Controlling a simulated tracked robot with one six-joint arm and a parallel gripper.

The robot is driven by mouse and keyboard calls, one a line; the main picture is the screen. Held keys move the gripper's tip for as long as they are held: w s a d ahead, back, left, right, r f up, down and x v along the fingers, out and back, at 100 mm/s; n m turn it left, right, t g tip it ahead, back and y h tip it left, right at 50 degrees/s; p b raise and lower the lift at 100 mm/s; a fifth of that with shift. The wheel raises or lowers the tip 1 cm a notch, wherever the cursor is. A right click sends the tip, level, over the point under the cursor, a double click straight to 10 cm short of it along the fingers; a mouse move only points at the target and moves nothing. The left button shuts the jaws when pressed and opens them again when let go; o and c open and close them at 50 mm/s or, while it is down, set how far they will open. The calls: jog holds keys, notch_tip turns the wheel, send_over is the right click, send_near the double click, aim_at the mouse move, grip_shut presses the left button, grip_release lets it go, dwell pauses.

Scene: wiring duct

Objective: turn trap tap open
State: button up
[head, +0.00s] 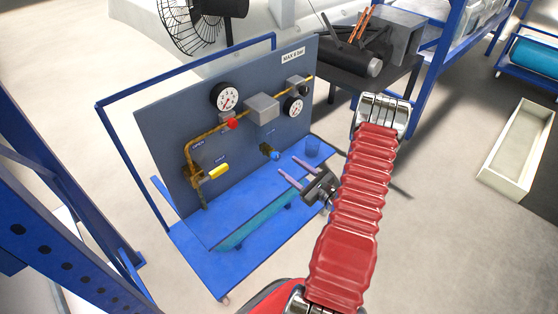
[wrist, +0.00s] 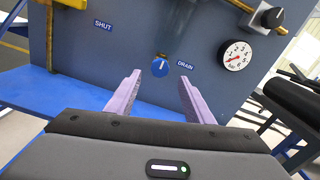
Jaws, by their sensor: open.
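The trap tap is a small round blue knob (wrist: 160,66) on the grey upright panel, with a white mark pointing roughly up. A DRAIN label (wrist: 185,65) sits at its right. The knob also shows in the head view (head: 275,155), low on the panel. My gripper (head: 289,166) is open and empty in front of the panel, its two lilac fingers pointing toward the knob. In the wrist view, the knob appears between the fingertips (wrist: 160,80), a little beyond them. The fingers look clear of it.
A yellow-handled valve (head: 218,171) with OPEN and SHUT labels is left of the tap. Gauges (head: 226,97), a red knob (head: 232,124) and a black knob (wrist: 272,17) are higher up.

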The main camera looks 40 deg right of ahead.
aim_at(277, 158)
jog(key=w, duration=0.6)
jog(key=shift+w+a, duration=0.1)
jog(key=shift+w, duration=0.15)
jog(key=shift+a, duration=0.1)
jog(key=c, duration=1)
